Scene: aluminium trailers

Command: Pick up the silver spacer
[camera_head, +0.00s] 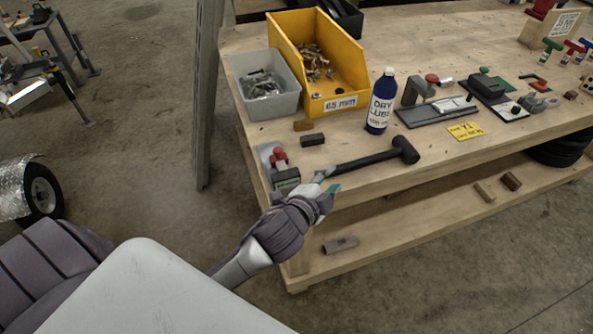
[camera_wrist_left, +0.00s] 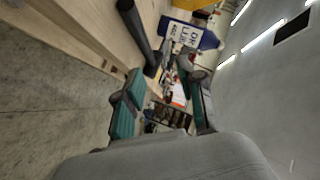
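I cannot single out the silver spacer with certainty. A small silvery cylinder (camera_head: 446,82) lies at the back of the wooden workbench, right of a red-topped part. A grey metal block (camera_head: 340,243) lies on the lower shelf. My left gripper (camera_head: 328,183) is at the bench's front edge, by the handle end of a black mallet (camera_head: 385,157). In the left wrist view its two green-padded fingers (camera_wrist_left: 160,75) stand apart with nothing between them. The mallet also shows there beyond the fingers (camera_wrist_left: 137,28). My right gripper is in neither view.
On the bench (camera_head: 235,40) stand a yellow bin (camera_head: 350,85), a grey bin of hardware (camera_head: 290,75), a blue dry-lube bottle (camera_head: 381,105) and a red-knobbed clamp (camera_head: 283,172). A metal post (camera_head: 204,100) rises at the bench's left. Bare wood lies right of the mallet.

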